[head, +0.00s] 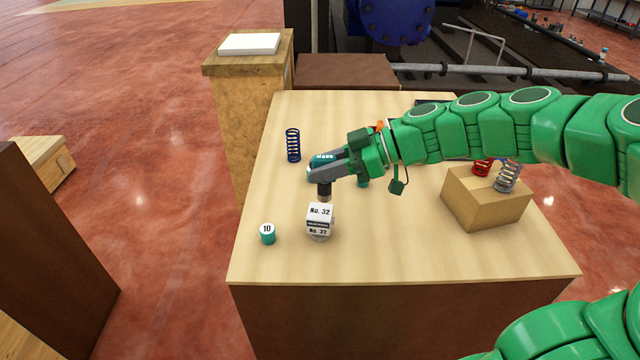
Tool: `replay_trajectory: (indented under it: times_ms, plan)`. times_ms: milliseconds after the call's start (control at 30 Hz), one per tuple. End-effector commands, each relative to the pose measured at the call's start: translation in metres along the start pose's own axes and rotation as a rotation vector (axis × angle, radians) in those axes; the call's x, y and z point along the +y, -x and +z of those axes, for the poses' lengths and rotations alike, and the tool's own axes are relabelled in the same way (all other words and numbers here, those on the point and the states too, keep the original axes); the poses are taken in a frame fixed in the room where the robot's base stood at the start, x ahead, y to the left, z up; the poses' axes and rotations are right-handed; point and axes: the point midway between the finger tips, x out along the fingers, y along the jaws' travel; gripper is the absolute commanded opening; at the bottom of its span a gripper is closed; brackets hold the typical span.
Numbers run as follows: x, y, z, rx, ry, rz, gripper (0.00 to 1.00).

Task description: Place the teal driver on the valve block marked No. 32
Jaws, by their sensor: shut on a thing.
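The valve block (319,222), white with a dark band and marked No. 32, stands on the near left part of the light wooden table. My gripper (324,173) is just above and behind it in the picture, with its grey fingers shut on the teal driver (321,158). The driver's teal top with pale marks shows above the fingers. A dark, narrow end points down below them, close over the block's top. I cannot tell whether it touches the block. The fingers hide the driver's middle.
A teal cylinder marked 10 (267,234) stands left of the block. A blue spring (293,145) stands farther back. A wooden box (486,205) on the right has a red spring (482,167) and a grey spring (508,176). The front middle of the table is clear.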

Motion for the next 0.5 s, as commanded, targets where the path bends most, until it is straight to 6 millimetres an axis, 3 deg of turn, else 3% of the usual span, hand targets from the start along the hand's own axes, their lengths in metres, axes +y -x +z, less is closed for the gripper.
replay_trajectory:
  times_ms: [200, 500]
  plan:
    - [0.018, -0.014, 0.019, 0.002, -0.005, -0.003, 0.0]
    - [0.028, -0.021, 0.029, 0.001, -0.002, -0.001, 0.0]
